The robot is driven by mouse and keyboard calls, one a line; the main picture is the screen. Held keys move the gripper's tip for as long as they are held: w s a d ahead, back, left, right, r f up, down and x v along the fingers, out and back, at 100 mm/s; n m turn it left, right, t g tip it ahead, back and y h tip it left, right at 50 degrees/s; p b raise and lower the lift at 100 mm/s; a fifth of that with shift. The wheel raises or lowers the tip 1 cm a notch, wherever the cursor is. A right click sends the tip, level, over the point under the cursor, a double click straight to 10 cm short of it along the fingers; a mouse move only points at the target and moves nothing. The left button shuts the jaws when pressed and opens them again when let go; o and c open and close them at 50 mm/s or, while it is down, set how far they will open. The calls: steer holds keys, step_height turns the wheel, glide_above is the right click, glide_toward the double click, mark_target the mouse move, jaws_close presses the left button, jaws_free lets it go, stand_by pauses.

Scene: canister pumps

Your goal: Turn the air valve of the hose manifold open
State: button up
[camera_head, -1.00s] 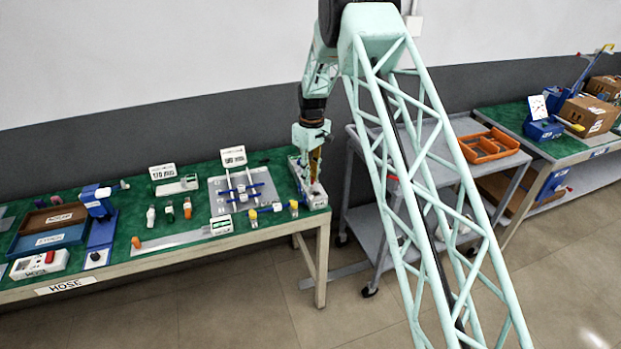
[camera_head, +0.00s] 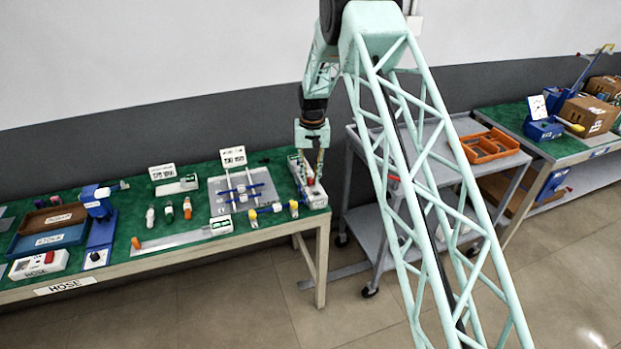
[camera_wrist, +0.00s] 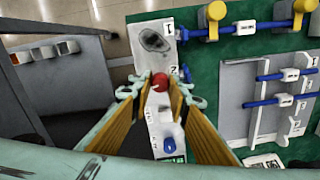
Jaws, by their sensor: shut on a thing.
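The hose manifold (camera_head: 318,197) is a long white block at the right end of the green-topped bench. In the wrist view the manifold (camera_wrist: 154,62) runs up the middle, with numbered labels, a dark oval patch at its far end and a blue part (camera_wrist: 169,145) near its close end. A round red knob (camera_wrist: 159,80), which looks like the air valve, sits on it. My gripper (camera_head: 311,180) reaches down over the manifold. In the wrist view my gripper (camera_wrist: 157,88) has its yellow-padded fingers on either side of the red knob, shut on it. The knob's underside is hidden.
A grey plate (camera_head: 218,187) with blue-ended rods lies just left of the manifold. Yellow-capped fittings (camera_head: 293,208) stand along the bench's front edge. A grey cart (camera_head: 362,195) stands close to the right, across a narrow gap.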

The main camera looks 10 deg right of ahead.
mark_target(311, 179)
steer(key=shift+m, duration=1)
steer(key=o, duration=0.8)
steer(key=shift+o, duration=0.2)
steer(key=shift+r, duration=0.1)
step_height(311, 179, up, 12)
steer(key=shift+d, duration=0.15)
steer(key=shift+s, duration=0.1)
